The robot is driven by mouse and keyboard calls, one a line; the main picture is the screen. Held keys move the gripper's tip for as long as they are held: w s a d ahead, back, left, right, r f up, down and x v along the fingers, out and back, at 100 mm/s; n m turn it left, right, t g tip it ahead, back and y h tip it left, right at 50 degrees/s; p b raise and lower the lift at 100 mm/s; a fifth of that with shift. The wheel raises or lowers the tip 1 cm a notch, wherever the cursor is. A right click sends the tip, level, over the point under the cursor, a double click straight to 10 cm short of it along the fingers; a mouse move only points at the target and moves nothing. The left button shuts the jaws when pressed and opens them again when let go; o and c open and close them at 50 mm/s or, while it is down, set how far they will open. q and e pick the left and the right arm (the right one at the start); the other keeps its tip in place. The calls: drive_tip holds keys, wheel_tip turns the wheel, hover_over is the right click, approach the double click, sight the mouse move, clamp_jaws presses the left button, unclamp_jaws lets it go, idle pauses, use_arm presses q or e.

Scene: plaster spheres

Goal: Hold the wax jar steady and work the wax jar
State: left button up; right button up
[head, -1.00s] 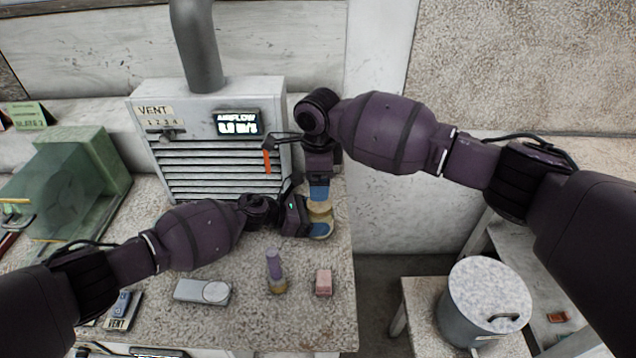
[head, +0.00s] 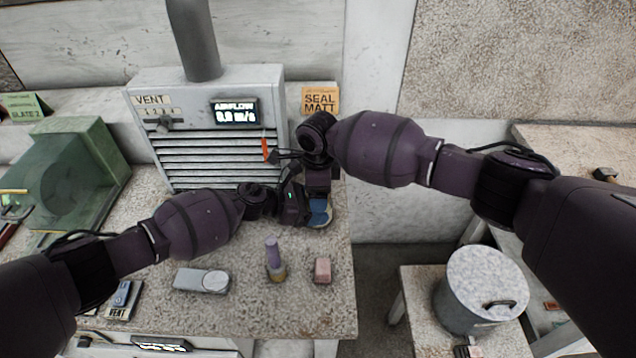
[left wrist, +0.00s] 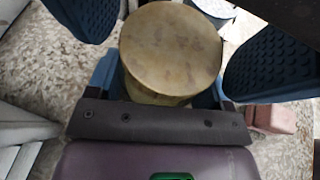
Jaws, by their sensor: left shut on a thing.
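The wax jar (left wrist: 171,50) shows in the left wrist view as a round, brass-coloured lid with a little of the side below it. My left gripper (head: 317,215) comes in from the left and is shut on the jar, its blue fingers low at either side. My right gripper (head: 319,199) hangs over the jar from above. Its two blue ribbed pads stand wide apart on either side of the lid in the left wrist view, with visible gaps, so it is open. In the head view the grippers hide most of the jar.
The vent unit (head: 215,135) stands close behind the grippers. A lidded bucket (head: 480,300) stands on a stool at right.

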drive_tip(key=c, duration=0.9)
drive_tip(key=shift+n, duration=1.7)
drive_tip(key=o, duration=1)
drive_tip(key=shift+r, duration=0.1)
